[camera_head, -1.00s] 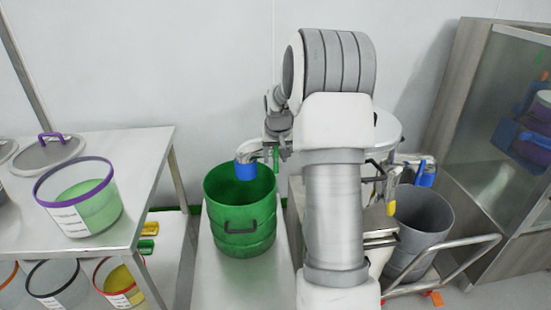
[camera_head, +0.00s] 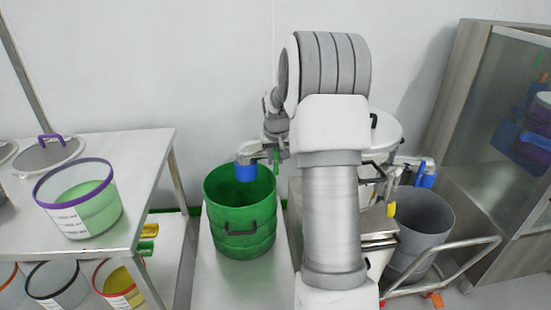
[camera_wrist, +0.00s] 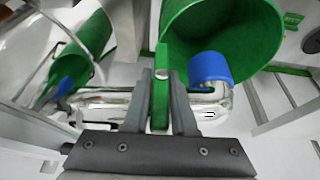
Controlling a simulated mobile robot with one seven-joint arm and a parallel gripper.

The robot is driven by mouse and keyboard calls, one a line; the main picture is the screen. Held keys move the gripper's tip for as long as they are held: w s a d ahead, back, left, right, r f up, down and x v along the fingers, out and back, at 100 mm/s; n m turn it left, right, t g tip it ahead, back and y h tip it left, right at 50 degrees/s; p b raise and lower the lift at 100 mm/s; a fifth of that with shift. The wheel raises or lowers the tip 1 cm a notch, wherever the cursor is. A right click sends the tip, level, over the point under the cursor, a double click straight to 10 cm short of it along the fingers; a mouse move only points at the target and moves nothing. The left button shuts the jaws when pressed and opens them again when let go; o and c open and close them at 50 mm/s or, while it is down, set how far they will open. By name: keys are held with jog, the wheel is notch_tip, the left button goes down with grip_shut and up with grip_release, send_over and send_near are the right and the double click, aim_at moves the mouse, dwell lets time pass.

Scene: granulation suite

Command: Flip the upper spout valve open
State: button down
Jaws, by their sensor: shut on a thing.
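The upper spout is a bent metal pipe with a blue end (camera_head: 246,171), over the rim of a green bucket (camera_head: 238,240). In the wrist view its blue end (camera_wrist: 210,68) is right of my gripper (camera_wrist: 160,100), and the shiny pipe (camera_wrist: 100,103) runs behind the fingers. The narrow green valve lever (camera_wrist: 160,75) stands between my fingers, which are shut on it. In the head view my gripper (camera_head: 274,150) is at the pipe, partly hidden by my arm, and only a sliver of the green lever (camera_head: 276,158) shows.
A steel table (camera_head: 135,165) with a purple-rimmed tub (camera_head: 85,215) stands left. Right of my arm are a second spout with a blue end (camera_head: 426,170), a grey bin (camera_head: 420,225) and a cart rail (camera_head: 460,262). A glass cabinet (camera_head: 500,130) stands far right.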

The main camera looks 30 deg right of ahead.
jog(key=shift+a, duration=0.1)
jog(key=g+h+b, duration=0.1)
jog(key=h+b, duration=0.1)
jog(key=h, duration=0.1)
jog(key=shift+w+f+n, duration=0.1)
jog(key=shift+n, duration=0.3)
jog(key=n+g+h+b, duration=0.1)
jog(key=g+h+b, duration=0.1)
jog(key=h+b, duration=0.2)
jog(key=shift+f+h, duration=0.1)
jog(key=shift+h, duration=0.2)
jog(key=n+g+h+b, duration=0.1)
jog(key=h+b, duration=0.1)
jog(key=h, duration=0.2)
jog(key=shift+b, duration=0.35)
jog(key=shift+r+n+g+h+b, duration=0.2)
jog(key=shift+n+h+b, duration=0.25)
jog(key=shift+h, duration=0.55)
jog(key=shift+r+n+g+h+b, duration=0.1)
jog(key=shift+n+g+h+b, duration=0.25)
jog(key=shift+h, duration=0.65)
jog(key=c, duration=0.7)
grip_release()
